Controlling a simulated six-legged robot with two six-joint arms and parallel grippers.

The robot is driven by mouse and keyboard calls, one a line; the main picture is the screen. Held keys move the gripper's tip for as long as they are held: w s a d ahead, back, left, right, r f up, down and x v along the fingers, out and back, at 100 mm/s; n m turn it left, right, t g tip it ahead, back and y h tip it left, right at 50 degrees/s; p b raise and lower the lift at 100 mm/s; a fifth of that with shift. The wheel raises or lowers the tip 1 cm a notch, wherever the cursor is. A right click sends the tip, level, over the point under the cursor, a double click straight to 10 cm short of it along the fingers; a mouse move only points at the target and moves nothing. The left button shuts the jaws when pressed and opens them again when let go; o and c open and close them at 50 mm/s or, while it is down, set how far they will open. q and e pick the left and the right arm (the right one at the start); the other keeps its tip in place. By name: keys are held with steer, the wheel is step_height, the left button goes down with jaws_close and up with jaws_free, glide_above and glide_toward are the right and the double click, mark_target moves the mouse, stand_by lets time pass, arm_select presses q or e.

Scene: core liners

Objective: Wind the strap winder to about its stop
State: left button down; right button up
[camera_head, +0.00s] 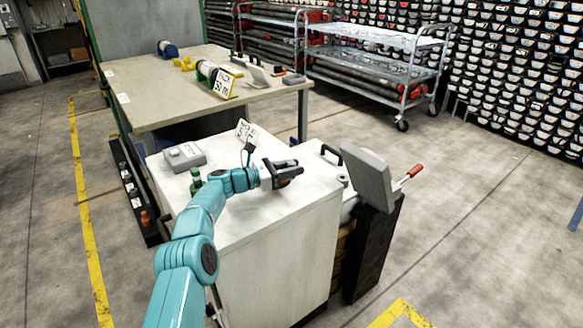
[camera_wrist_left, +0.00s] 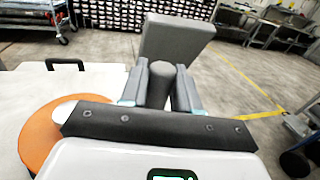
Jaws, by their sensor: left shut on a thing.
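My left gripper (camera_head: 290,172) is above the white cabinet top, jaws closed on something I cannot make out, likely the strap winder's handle. My right gripper is not in view.
The white cabinet (camera_head: 270,225) also carries a grey box (camera_head: 184,157), a green bottle (camera_head: 195,180) and a printed card (camera_head: 246,131). A grey panel (camera_head: 368,182) with a red-handled lever (camera_head: 413,171) stands right of it. A workbench (camera_head: 160,90) is behind.

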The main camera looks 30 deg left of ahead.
arm_select(q)
steer(key=shift+f, duration=0.1)
steer(key=c, duration=1)
jaws_free()
steer(key=shift+o, duration=0.2)
steer(key=shift+s, duration=0.1)
steer(key=v, duration=1.6)
steer(key=shift+a, duration=0.1)
steer(key=shift+p, duration=0.3)
